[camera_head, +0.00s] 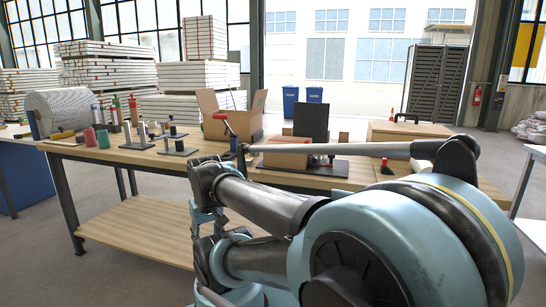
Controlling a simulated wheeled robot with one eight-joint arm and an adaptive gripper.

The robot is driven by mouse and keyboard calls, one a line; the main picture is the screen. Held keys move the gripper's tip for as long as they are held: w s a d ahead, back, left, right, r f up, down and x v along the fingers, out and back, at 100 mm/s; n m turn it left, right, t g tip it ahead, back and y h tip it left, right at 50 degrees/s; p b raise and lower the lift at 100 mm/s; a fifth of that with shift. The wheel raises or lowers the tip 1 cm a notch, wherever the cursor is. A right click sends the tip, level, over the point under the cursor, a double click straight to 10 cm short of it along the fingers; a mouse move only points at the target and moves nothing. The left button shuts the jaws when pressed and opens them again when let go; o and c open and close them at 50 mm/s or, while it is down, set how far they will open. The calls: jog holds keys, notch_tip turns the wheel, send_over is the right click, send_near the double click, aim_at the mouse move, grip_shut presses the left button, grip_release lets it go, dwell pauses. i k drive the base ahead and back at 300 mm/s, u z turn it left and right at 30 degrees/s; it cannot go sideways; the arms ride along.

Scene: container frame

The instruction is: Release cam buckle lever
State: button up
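I cannot pick out the cam buckle or its lever with certainty. A fixture with a dark base plate (272,172) stands on the wooden workbench (125,156), with a brown block and a dark upright panel (311,121). A red-handled lever (220,116) stands at the left, in front of the open cardboard box (262,121). My blue and dark arm fills the lower right and covers part of the bench. I cannot make out my gripper's fingers.
Several small dark stands and coloured spools (90,137) sit on the bench's left part. A large white roll (62,110) lies farther left. A wooden box (410,130) stands at the back right. The lower shelf (135,228) looks empty.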

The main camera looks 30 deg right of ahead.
aim_at(310, 150)
jog(key=z, duration=1.35)
